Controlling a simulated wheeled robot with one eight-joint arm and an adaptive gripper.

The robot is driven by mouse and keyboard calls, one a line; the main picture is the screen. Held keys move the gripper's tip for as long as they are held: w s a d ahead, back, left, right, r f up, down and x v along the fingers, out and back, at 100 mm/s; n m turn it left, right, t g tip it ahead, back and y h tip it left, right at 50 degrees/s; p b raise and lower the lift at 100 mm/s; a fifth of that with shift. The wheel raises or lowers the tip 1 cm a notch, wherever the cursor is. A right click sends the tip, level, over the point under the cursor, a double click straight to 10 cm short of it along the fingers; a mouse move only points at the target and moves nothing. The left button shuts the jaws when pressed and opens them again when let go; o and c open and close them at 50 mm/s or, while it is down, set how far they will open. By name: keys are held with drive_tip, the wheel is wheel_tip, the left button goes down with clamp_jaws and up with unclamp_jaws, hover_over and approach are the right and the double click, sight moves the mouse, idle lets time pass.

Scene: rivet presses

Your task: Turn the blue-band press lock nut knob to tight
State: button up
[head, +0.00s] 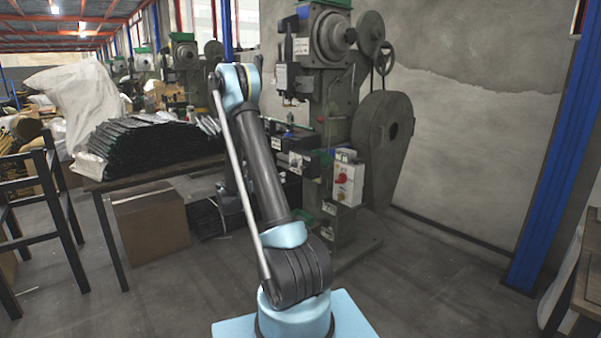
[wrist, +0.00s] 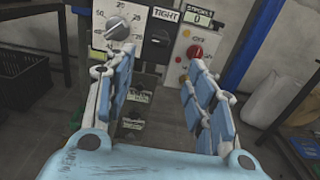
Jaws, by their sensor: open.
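The wrist view shows a black rotary knob (wrist: 160,37) on a dark plate, directly below a label reading TIGHT (wrist: 164,14). A faint light mark shows on the knob, but its exact direction is hard to tell. My gripper (wrist: 150,64) is open and empty, its two blue-padded fingers spread below and to either side of the knob, apart from it. The large press (head: 335,90) stands right of my arm in the head view. I cannot make out a blue band on it. My gripper is hidden in the head view.
A grey numbered dial (wrist: 117,28) sits left of the knob. A red knob (wrist: 195,51) and a stroke counter reading 0 (wrist: 198,17) are to its right. A table (head: 150,172) with stacked dark sheets stands left of my arm. A blue post (head: 555,150) rises at right.

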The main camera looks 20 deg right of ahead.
sight(302, 168)
drive_tip(key=x, duration=1.5)
drive_tip(key=shift+d, duration=0.1)
drive_tip(key=shift+c, duration=0.2)
drive_tip(key=c, duration=1)
